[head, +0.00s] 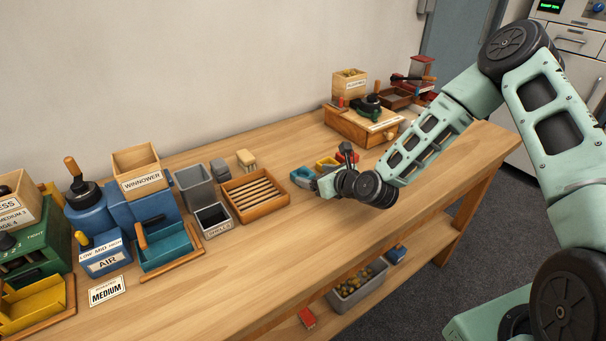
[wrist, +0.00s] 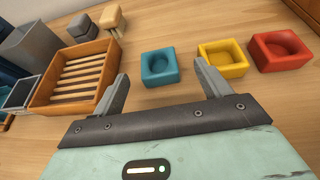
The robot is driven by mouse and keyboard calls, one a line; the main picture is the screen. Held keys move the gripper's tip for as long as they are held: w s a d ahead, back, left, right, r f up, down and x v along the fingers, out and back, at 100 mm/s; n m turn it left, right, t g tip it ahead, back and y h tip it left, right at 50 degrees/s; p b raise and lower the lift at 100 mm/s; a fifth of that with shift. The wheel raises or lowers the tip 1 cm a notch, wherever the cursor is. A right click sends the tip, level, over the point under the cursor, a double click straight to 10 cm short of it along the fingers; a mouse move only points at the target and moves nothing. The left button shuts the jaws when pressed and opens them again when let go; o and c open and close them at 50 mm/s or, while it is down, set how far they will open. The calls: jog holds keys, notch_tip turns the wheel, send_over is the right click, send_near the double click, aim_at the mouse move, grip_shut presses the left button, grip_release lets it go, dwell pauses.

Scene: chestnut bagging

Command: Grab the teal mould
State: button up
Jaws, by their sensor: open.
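The teal mould (wrist: 160,67) is a small square block with a round hollow, standing on the wooden bench. In the wrist view it lies ahead of my gripper (wrist: 160,88), between the lines of its two fingers and apart from them. My gripper is open and empty. In the head view the teal mould (head: 303,176) is at the left of my gripper (head: 322,184), close to its fingers. A yellow mould (wrist: 222,60) and a red mould (wrist: 281,51) stand in a row to its right.
A slatted wooden tray (wrist: 76,82) stands left of the gripper, near the left finger. Grey bins (head: 195,186) and the blue winnower (head: 140,207) are farther left. A wooden machine (head: 362,125) stands beyond the moulds. The bench front is clear.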

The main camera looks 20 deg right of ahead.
aim_at(302, 172)
jog(key=x, duration=0.1)
jog(key=p+x, duration=0.1)
jog(key=x, duration=0.1)
jog(key=p+x, duration=0.1)
jog(key=x, duration=0.1)
jog(key=shift+w+a, duration=0.1)
jog(key=shift+a, duration=0.25)
jog(key=shift+w+a+f, duration=0.1)
jog(key=shift+w+f, duration=0.2)
jog(key=shift+w, duration=0.15)
jog(key=c, duration=1.1)
